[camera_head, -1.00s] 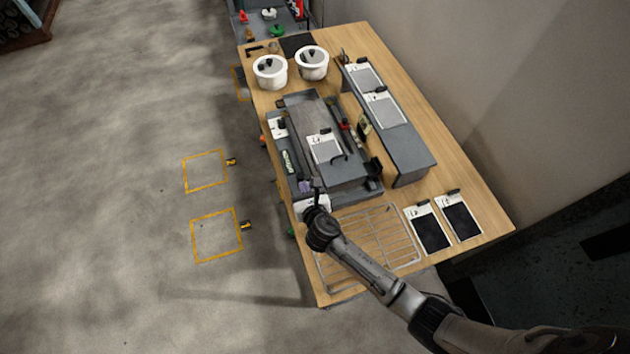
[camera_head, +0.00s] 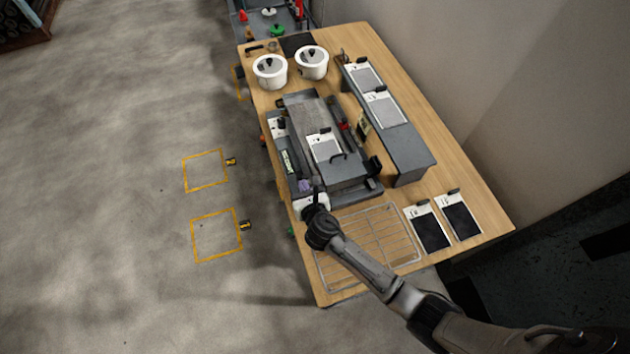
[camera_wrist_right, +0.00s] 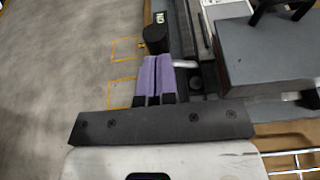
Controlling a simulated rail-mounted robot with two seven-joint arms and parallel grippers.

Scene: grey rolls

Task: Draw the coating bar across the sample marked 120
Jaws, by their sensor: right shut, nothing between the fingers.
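A white-edged sample card with a grey panel (camera_head: 325,147) lies on the grey bed of the coating unit (camera_head: 307,110) on the table. Its number is too small to read. I cannot tell which part is the coating bar. My right gripper (camera_head: 316,190) is at the near left corner of the unit. My left gripper is not in view.
Two dark-panelled cards (camera_head: 430,230) lie near the right edge, beside a wire rack (camera_head: 385,235) under my right arm. A grey raised shelf (camera_head: 405,150) holds two cards. Two white lidded pots (camera_head: 270,72) stand at the back.

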